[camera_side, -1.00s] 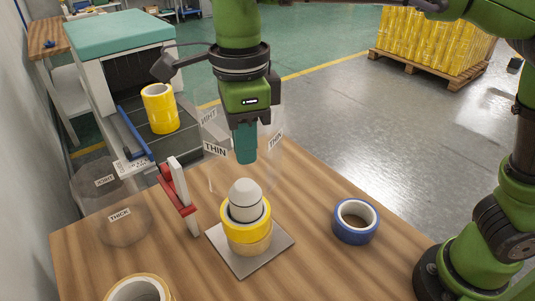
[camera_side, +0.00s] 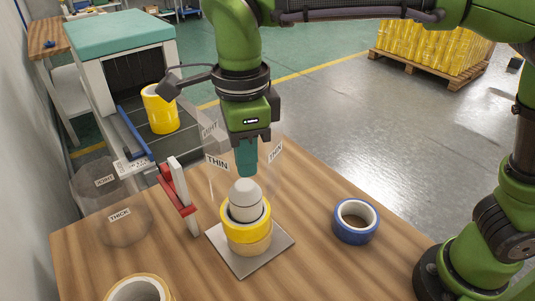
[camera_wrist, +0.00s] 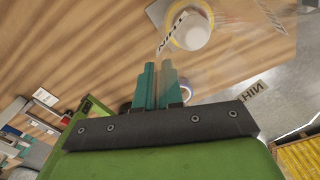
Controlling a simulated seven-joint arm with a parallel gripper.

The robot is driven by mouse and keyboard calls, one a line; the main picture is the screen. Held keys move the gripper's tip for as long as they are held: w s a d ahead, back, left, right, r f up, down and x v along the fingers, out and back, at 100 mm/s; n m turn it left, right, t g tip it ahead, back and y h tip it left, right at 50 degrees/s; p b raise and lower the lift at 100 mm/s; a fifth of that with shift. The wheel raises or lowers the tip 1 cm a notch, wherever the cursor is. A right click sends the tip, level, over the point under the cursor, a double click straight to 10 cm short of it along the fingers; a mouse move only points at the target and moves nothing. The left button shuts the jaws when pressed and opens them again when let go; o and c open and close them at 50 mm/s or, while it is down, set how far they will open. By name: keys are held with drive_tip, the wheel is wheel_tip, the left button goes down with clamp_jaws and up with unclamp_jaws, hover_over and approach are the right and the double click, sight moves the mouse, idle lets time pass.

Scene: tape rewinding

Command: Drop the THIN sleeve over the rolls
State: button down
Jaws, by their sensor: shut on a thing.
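The clear THIN sleeve (camera_side: 217,163) hangs from my gripper (camera_side: 247,172), upright above the rolls. Its THIN label also shows in the wrist view (camera_wrist: 172,35). My gripper's teal fingers (camera_wrist: 157,85) are shut on the sleeve's wall. The rolls, a yellow one (camera_side: 246,222) on a tan one (camera_side: 249,244), are stacked around a post with a white rounded top (camera_side: 245,193). The fingertips are just above and behind that top in the side view. The sleeve's lower rim is faint, so I cannot tell whether it surrounds the post top.
A grey base plate (camera_side: 222,250) lies under the rolls. A clear THICK sleeve (camera_side: 120,218) stands at the left beside a red and white upright piece (camera_side: 179,190). A blue roll (camera_side: 355,222) lies at the right. Another tan roll (camera_side: 139,288) lies at the front edge.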

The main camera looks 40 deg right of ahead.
hover_over(249, 209)
drive_tip(key=shift+f, duration=3.4)
drive_tip(key=shift+f, duration=3.75)
drive_tip(key=c, duration=1)
unclamp_jaws()
drive_tip(key=shift+w, duration=0.1)
drive_tip(key=shift+d, duration=0.1)
drive_tip(key=shift+r, duration=3.55)
